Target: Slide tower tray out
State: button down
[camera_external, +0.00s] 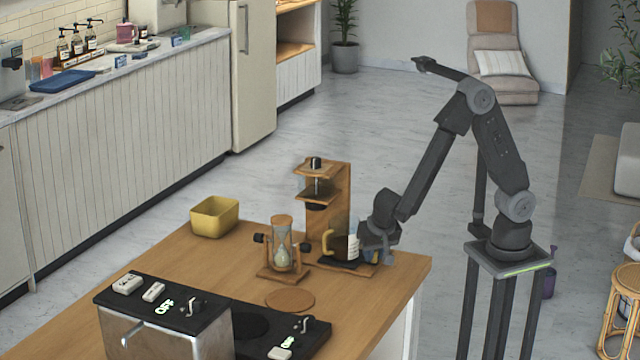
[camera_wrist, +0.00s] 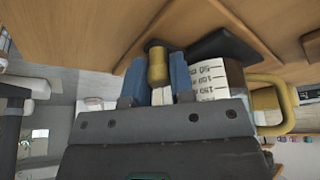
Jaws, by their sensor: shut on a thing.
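The wooden coffee tower (camera_external: 342,195) stands on the cart. At its foot is the black tray (camera_external: 338,262), and it shows behind the fingers in the wrist view (camera_wrist: 222,42). A jug with a yellow handle and a white measuring scale (camera_external: 345,246) stands over the tray; it is close beside my fingers in the wrist view (camera_wrist: 207,80). My gripper (camera_external: 374,247) is low at the tower's right side. Its blue fingers (camera_wrist: 159,72) are shut on the brass tray knob (camera_wrist: 157,66). The far end of the tray is hidden.
The cart's right edge (camera_external: 425,268) is close to my gripper.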

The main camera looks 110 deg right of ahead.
jog(key=shift+s+a, duration=1.3)
jog(key=shift+a, duration=0.05)
jog(key=c, duration=1)
grip_release()
jog(key=v, duration=1.4)
jog(key=shift+f, duration=0.1)
